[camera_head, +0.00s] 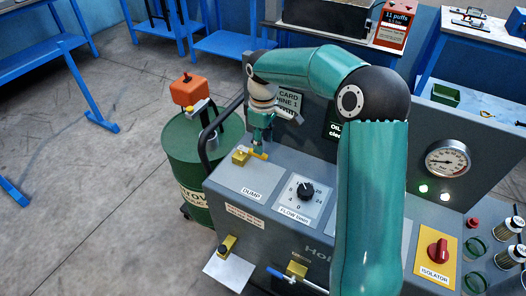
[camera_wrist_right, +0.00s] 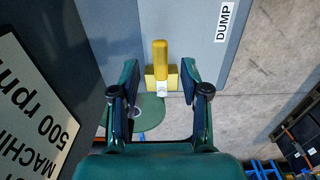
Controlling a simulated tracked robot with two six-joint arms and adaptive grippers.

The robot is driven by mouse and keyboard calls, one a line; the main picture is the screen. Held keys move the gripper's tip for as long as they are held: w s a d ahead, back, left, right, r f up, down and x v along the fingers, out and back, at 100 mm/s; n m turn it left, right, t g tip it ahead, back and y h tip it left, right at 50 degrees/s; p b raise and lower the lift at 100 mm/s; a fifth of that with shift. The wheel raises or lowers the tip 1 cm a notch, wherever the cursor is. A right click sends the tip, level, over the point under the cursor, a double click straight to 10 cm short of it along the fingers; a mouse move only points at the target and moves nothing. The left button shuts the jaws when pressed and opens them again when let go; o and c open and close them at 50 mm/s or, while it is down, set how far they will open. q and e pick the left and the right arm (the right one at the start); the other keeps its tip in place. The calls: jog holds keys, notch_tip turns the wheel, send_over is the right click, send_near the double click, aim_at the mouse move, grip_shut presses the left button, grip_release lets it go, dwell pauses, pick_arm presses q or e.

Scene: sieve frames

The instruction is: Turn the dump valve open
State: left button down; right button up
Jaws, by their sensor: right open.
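The dump valve (camera_head: 240,158) is a yellow block with a yellow lever on the grey machine top, above the DUMP label. In the right wrist view, the yellow lever (camera_wrist_right: 160,52) points away from my gripper, and the yellow block (camera_wrist_right: 172,77) with a pale hub lies between the finger lines. My right gripper (camera_head: 261,138) is over the valve, pointing down. Its two dark fingers (camera_wrist_right: 160,82) are spread on either side of the valve with gaps on both sides. The fingertips partly hide the lever in the head view. My left gripper is out of view.
A flow dial (camera_head: 305,190) sits right of the valve. A dark rail (camera_head: 208,145) curves along the machine's left edge. A green drum (camera_head: 190,165) with an orange box stands beside it. A red isolator knob (camera_head: 437,250) and gauge (camera_head: 447,160) are farther right.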

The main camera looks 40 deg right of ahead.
jog(key=shift+f, duration=2.25)
grip_shut()
